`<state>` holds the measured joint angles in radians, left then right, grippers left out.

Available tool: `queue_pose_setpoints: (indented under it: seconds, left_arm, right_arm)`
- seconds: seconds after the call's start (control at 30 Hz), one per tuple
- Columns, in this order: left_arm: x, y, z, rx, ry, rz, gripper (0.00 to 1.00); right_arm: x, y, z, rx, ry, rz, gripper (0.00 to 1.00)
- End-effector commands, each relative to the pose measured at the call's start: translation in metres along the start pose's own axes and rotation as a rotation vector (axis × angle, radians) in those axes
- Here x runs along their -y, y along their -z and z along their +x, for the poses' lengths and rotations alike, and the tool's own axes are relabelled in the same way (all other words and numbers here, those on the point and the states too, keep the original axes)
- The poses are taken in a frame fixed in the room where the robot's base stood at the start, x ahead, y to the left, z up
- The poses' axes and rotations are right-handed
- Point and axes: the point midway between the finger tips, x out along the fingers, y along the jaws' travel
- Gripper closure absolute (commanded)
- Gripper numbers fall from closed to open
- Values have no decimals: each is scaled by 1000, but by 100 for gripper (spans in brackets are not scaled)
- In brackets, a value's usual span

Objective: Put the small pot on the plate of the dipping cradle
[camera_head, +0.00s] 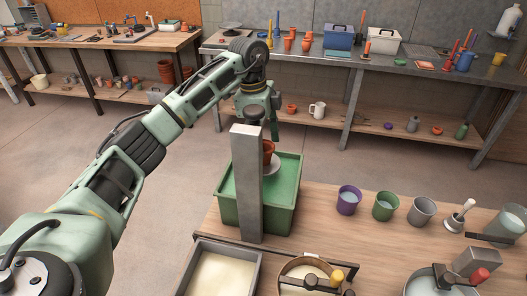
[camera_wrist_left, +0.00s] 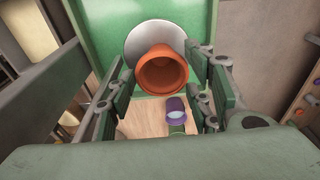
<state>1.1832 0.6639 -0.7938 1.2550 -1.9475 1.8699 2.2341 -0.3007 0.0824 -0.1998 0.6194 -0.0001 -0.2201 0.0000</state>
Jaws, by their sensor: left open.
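The small orange terracotta pot (camera_head: 268,147) stands on the pale round plate (camera_head: 273,167) of the dipping cradle, beside a tall grey metal post (camera_head: 246,190). The post hides part of both in the head view. In the left wrist view the pot (camera_wrist_left: 163,75) shows its open mouth, with the plate (camera_wrist_left: 140,38) behind it. My left gripper (camera_head: 265,132) is open; its fingers (camera_wrist_left: 158,62) lie on either side of the pot, with gaps visible. My right gripper is not in view.
A green tub (camera_head: 292,190) surrounds the plate. Purple (camera_head: 349,199), green (camera_head: 384,206) and grey (camera_head: 421,211) cups stand to its right. A rectangular tray (camera_head: 254,266) and a round vessel (camera_head: 283,267) are in front. Bare tabletop shows around the cups.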

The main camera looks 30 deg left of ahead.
Motion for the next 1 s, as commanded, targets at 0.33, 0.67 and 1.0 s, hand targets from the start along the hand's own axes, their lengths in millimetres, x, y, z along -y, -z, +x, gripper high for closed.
queue_pose_setpoints:
  seconds: [0.33,0.67,1.0]
  left_arm:
    - [1,0,-72,0,3,-1,52]
    - [0,0,-89,0,-1,0,52]
    - [0,0,-89,0,0,0,52]
  right_arm:
    - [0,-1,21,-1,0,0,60]
    - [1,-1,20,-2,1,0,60]
    - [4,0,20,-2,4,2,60]
